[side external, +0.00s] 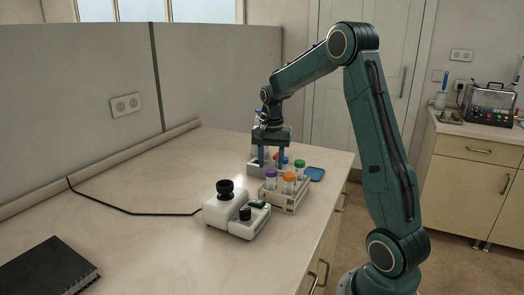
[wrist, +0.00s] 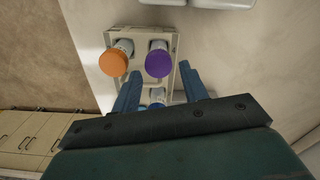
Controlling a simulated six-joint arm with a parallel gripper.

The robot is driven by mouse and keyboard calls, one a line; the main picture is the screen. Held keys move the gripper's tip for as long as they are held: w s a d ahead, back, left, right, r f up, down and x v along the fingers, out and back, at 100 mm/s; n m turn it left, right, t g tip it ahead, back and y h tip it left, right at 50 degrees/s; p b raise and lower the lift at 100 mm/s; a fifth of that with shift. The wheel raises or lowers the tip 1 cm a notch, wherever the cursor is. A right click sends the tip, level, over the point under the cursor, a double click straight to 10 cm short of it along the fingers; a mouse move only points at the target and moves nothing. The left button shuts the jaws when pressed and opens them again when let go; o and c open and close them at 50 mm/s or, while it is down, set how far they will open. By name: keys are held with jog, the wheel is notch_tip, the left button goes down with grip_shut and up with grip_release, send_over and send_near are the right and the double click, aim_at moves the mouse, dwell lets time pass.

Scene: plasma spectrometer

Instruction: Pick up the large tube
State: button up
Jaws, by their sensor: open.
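Several capped tubes stand upright in a pale rack (side external: 284,204). A purple-capped tube (side external: 270,174) and an orange-capped tube (side external: 289,178) are at its near side, with a green-capped tube (side external: 300,163) behind. I cannot tell which is the large tube. In the wrist view, the orange cap (wrist: 113,63) and purple cap (wrist: 158,62) are just beyond my fingers. My gripper (side external: 271,163) points down above the rack's far left part, its blue fingers apart. Something whitish-blue (wrist: 157,94) shows between the fingers, partly hidden by the gripper body.
A white instrument (side external: 228,216) with black knobs stands left of the rack. A black notebook (side external: 48,270) is front left. The left tabletop is mostly clear.

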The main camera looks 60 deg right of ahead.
aim_at(271, 170)
jog(key=shift+f, duration=0.35)
jog(key=shift+f, duration=2.45)
jog(key=shift+c, duration=0.4)
grip_shut()
